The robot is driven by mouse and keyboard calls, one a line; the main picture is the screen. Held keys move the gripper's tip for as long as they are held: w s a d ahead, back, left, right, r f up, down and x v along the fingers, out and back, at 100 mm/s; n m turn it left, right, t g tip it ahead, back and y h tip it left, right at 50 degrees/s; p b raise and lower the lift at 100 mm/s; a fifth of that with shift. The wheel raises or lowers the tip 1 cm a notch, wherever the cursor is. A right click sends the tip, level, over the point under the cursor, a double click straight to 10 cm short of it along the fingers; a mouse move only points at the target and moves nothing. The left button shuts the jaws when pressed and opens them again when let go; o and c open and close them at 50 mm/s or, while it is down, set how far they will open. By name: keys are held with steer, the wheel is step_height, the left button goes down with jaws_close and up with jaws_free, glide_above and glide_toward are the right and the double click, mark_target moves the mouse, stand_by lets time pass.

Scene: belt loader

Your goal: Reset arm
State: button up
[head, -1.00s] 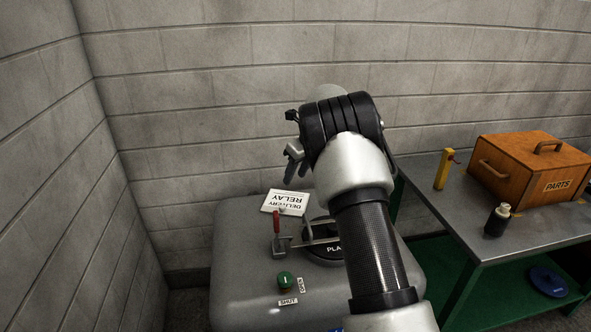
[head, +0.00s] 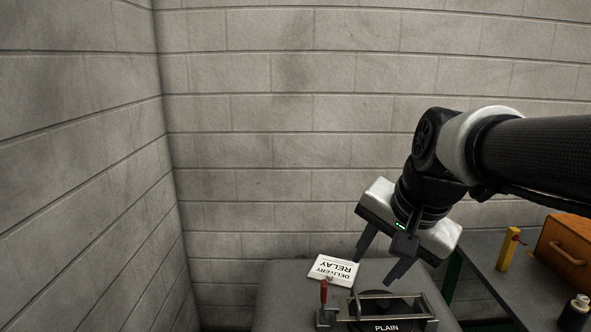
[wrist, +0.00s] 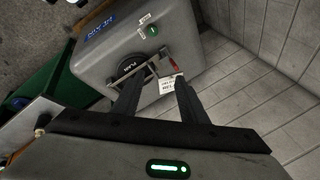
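My gripper (head: 382,262) hangs over the grey machine in the head view, its fingers apart and pointing down with nothing between them. In the wrist view my gripper (wrist: 155,92) also shows two spread, empty fingers. Below it is the grey machine top (head: 280,290) with a black round lid marked PLAIN (head: 375,312) under a metal bar latch (head: 430,308). A red-handled lever (head: 323,292) stands to the left of the lid. A white DELIVERY RELAY sign (head: 333,271) lies behind it. The arm reaches in from the right.
A metal bench (head: 500,285) at the right holds a yellow post (head: 508,250), a wooden box (head: 568,250) and a dark bottle (head: 574,315). Block walls close the left and back. A green button (wrist: 153,31) shows on the machine in the wrist view.

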steer(key=s+f+n+h, duration=0.1)
steer(key=s+f+n, duration=0.3)
steer(key=s+n, duration=0.6)
step_height(320, 180, up, 18)
steer(key=s+m+p, duration=0.1)
steer(key=m+p, duration=0.1)
steer(key=p, duration=1.6)
steer(key=shift+s+d+t, duration=0.25)
steer(key=shift+d+t, duration=0.05)
steer(key=shift+r, duration=0.1)
